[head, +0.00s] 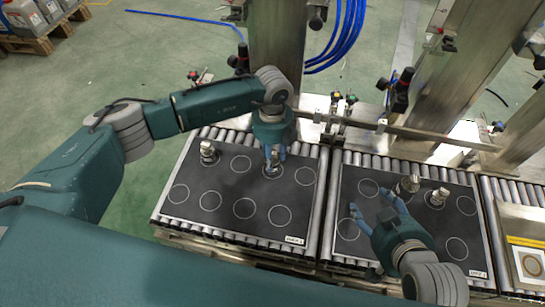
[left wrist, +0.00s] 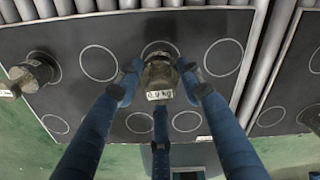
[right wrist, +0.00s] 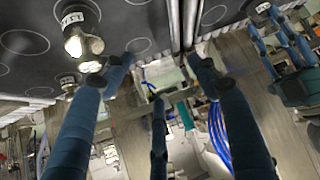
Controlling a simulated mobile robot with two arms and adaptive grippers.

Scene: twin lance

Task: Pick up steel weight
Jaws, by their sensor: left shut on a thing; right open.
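My left gripper (head: 273,157) is shut on a steel weight (left wrist: 160,75) with a white label, over a back-row circle of the left mat (head: 222,207). I cannot tell whether it touches the mat. Another steel weight (head: 208,152) stands on the left mat's back-left circle; it also shows in the left wrist view (left wrist: 37,69). My right gripper (head: 371,203) is open and empty over the left part of the right mat (head: 405,255). Two steel weights (head: 408,185) (head: 437,198) stand beside its fingers, to the right.
Both dark mats have several white circles and lie on roller conveyors (head: 325,205). Steel posts (head: 275,60) and a rail (head: 400,128) with knobs stand behind. A framed panel (head: 525,250) lies at the far right. The front of the left mat is clear.

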